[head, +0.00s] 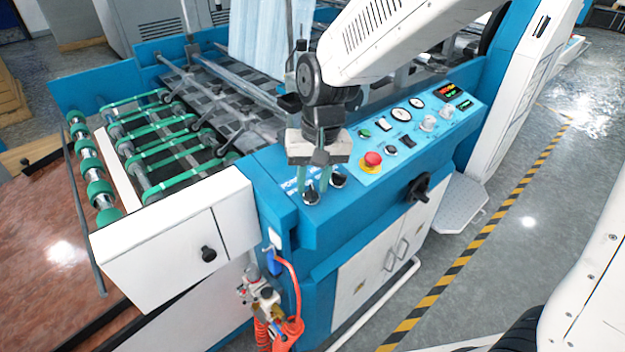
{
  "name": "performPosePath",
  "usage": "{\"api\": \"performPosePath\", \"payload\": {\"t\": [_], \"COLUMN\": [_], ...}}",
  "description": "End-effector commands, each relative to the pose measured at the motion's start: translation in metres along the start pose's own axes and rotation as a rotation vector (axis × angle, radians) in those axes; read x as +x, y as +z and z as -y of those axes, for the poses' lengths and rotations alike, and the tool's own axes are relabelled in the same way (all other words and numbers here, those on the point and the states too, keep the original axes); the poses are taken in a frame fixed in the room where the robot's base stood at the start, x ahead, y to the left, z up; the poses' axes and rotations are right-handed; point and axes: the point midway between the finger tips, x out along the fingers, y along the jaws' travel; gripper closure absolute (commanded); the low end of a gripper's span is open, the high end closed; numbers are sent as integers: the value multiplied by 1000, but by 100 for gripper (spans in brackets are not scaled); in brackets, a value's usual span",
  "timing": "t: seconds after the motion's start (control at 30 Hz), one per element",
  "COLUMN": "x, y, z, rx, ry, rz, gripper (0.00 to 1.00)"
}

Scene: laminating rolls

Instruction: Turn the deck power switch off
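My gripper (314,191) hangs over the blue control deck (265,162) with its green fingers pointing down. The fingers stand apart, with a gap between them. A black and silver rotary switch (310,198) is at the fingertips; I cannot tell whether they touch it. A second similar switch (339,180) sits just to the right. White lettering, partly hidden by the gripper and seeming to read "power", is left of the first switch. The setting of either switch is too small to tell.
A red emergency stop button (372,160) on a yellow base is right of the gripper. The light-blue panel also carries gauges (400,115), knobs (428,124) and a lit display (447,92). A black crank handle (417,188) sticks out of the front.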

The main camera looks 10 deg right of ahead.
Motion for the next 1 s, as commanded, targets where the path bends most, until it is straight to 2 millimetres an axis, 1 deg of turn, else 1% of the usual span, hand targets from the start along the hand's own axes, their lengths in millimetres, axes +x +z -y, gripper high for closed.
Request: {"api": "performPosePath", "payload": {"t": [0.27, 0.3, 0.4, 0.77, 1.0], "x": [3, 2, 2, 4, 5], "y": [0, 0, 0, 1, 2], "z": [0, 0, 0, 0, 1], "rx": [-1, -1, -1, -6, -75], "ry": [0, 0, 0, 2, 16], "rz": [0, 0, 0, 3, 6], "gripper": [69, 75, 100, 100, 100]}}
